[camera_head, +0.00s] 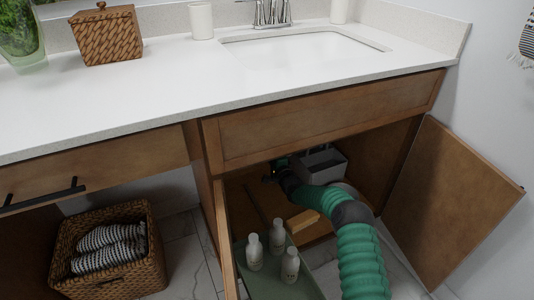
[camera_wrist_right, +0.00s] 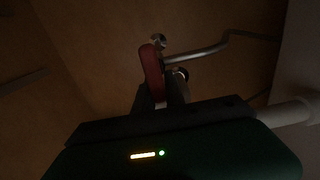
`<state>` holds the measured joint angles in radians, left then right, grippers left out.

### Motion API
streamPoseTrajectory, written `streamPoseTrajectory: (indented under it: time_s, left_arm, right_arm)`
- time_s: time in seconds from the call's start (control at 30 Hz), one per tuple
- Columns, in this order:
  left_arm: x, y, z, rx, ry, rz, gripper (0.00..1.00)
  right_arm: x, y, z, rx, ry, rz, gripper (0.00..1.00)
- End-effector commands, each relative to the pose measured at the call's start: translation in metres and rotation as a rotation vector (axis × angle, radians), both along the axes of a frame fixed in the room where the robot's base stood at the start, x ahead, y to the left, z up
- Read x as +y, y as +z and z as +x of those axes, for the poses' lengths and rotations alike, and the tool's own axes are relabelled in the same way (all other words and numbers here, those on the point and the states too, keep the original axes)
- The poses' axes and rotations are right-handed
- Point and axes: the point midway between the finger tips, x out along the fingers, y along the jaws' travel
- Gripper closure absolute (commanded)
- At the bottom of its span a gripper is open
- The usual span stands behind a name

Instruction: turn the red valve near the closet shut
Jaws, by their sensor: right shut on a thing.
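The red valve (camera_wrist_right: 152,68) shows in the right wrist view as an elongated red handle on a metal fitting, with a bent metal pipe (camera_wrist_right: 205,52) running off to the right. My right gripper (camera_wrist_right: 160,98) is shut on the lower part of the red handle, which sits between its dark fingers. In the head view my green right arm reaches into the open sink cabinet, and my right gripper (camera_head: 276,175) is a dark shape at the cabinet's back. The valve cannot be made out there. My left gripper is not in view.
The cabinet door (camera_head: 450,195) stands open at the right. A green tray (camera_head: 305,283) with white bottles (camera_head: 254,250) sits beside my arm. A grey caddy (camera_head: 322,165) and a wooden block (camera_head: 303,221) are close to my forearm. The sink counter (camera_head: 150,105) overhangs above.

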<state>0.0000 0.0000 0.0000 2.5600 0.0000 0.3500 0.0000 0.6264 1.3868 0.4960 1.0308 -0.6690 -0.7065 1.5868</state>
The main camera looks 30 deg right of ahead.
Motion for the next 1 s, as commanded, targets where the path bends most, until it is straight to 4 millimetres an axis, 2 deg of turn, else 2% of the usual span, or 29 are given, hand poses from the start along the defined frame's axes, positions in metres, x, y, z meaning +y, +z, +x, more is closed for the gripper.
streamPoseTrajectory:
  time_s: [0.03, 0.37, 0.4, 0.57, 0.87, 1.0]
  left_arm:
    - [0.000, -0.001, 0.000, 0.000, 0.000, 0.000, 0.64]
    - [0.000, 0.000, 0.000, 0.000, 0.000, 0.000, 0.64]
    - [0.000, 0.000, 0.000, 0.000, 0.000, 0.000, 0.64]
    - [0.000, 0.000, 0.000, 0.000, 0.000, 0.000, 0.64]
    - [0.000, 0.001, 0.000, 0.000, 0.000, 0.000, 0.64]
    - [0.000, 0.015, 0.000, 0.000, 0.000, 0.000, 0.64]
  right_arm:
    - [-0.006, -0.003, -0.002, 0.005, -0.009, 0.004, 1.00]
    - [-0.006, -0.004, -0.002, 0.006, -0.010, 0.007, 1.00]
    - [-0.006, -0.004, -0.002, 0.007, -0.010, 0.007, 0.84]
    - [-0.004, -0.003, -0.002, 0.005, -0.007, 0.006, 0.64]
    - [-0.002, 0.000, -0.002, 0.002, -0.003, 0.005, 0.64]
    - [-0.001, 0.003, -0.014, 0.005, -0.001, 0.007, 0.64]
